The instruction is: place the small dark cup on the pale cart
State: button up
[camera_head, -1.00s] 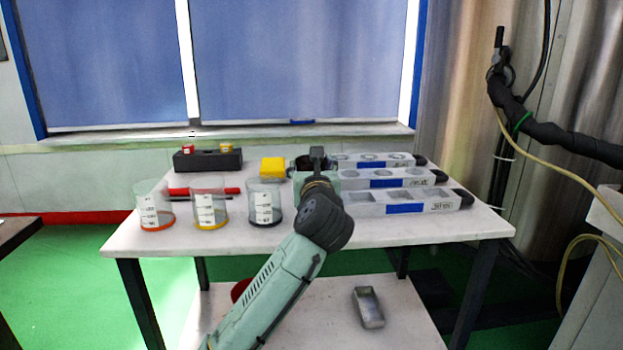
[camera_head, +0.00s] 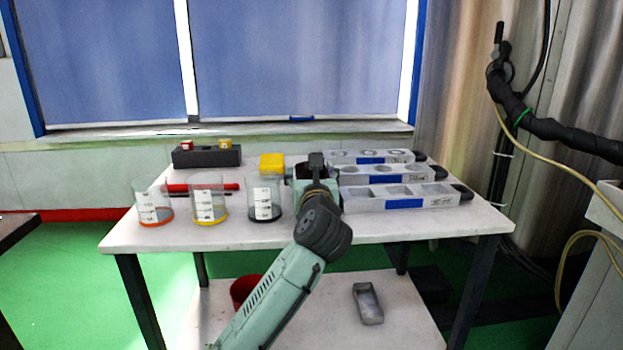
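The pale cart (camera_head: 150,235) has a white top on dark legs and a white lower shelf. My arm reaches up over the cart, and its end with my gripper (camera_head: 315,175) is above the back middle of the top. The wrist covers the fingers, so whether they are open or shut does not show. I cannot make out the small dark cup clearly; it may be hidden behind the wrist. A clear beaker with a dark base (camera_head: 264,199) stands on the top just left of my arm.
Beakers with a yellow base (camera_head: 209,202) and an orange base (camera_head: 154,206) stand at left. A yellow block (camera_head: 272,164), a black rack (camera_head: 206,157) and several grey moulds (camera_head: 400,196) are also on top. A red container (camera_head: 245,289) and grey tray (camera_head: 368,303) sit below.

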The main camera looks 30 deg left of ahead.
jog(key=b+v, duration=0.1)
jog(key=v, duration=1.1)
jog(key=shift+r, duration=0.1)
